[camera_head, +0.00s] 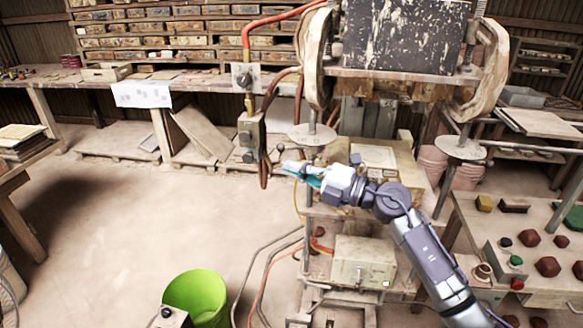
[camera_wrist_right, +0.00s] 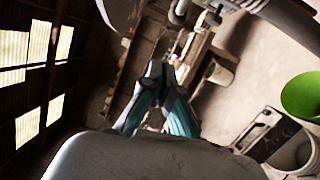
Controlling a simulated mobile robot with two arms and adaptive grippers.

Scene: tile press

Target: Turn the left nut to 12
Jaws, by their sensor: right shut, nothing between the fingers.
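The tile press (camera_head: 405,80) stands at the upper right with a rod on each side. The left nut appears to be the pale round disc (camera_head: 311,134) on the left rod; a similar disc (camera_head: 458,149) is on the right rod. I cannot read any number on the left one. My right gripper (camera_head: 291,167), with teal fingers, is just below and left of the left disc and appears apart from it. It is shut and empty; its fingers also show in the wrist view (camera_wrist_right: 168,84). My left gripper is not in view.
A green bucket (camera_head: 197,294) stands on the floor at the lower front. Cables hang and run beside the press. A bench (camera_head: 530,270) with coloured tile pieces and buttons is at the right. The floor at left centre is clear.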

